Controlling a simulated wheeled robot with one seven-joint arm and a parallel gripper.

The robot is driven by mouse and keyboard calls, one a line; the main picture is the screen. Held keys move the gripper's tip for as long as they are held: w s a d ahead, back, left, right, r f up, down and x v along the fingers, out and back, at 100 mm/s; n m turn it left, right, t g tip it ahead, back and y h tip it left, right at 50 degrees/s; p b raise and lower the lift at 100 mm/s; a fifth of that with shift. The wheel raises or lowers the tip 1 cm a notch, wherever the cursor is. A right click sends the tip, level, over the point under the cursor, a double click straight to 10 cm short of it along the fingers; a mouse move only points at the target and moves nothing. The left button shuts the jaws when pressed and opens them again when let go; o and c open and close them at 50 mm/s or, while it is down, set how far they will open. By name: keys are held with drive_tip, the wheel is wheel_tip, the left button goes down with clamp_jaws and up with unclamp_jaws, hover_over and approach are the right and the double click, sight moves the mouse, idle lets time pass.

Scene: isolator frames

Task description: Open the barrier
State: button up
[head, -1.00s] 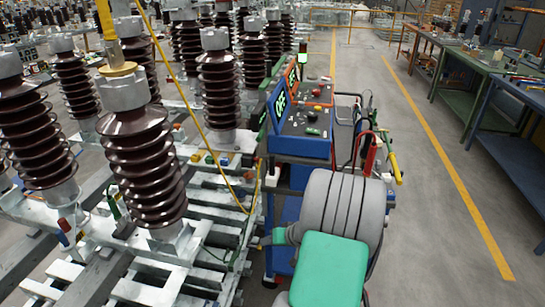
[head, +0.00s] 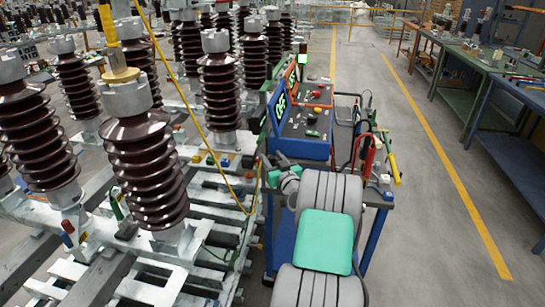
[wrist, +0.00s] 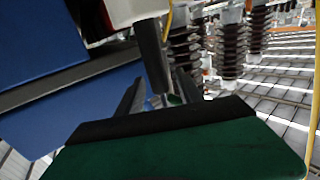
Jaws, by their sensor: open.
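A thin orange-yellow rail (head: 350,24) crosses the far end of the aisle in the head view, and it may be the barrier. It is small there, and I cannot tell a hinge or latch. My gripper (head: 272,166) is beside the left edge of the blue test cart, far from that rail. The rail does not show clearly in the wrist view.
The blue test cart (head: 303,147) with a control panel and cables stands just ahead. Ribbed brown insulators (head: 145,170) on pale frames fill the left. Workbenches (head: 510,95) line the right. The grey aisle with a yellow line (head: 445,165) is clear.

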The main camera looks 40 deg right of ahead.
clamp_jaws()
idle(0.4)
idle(1.0)
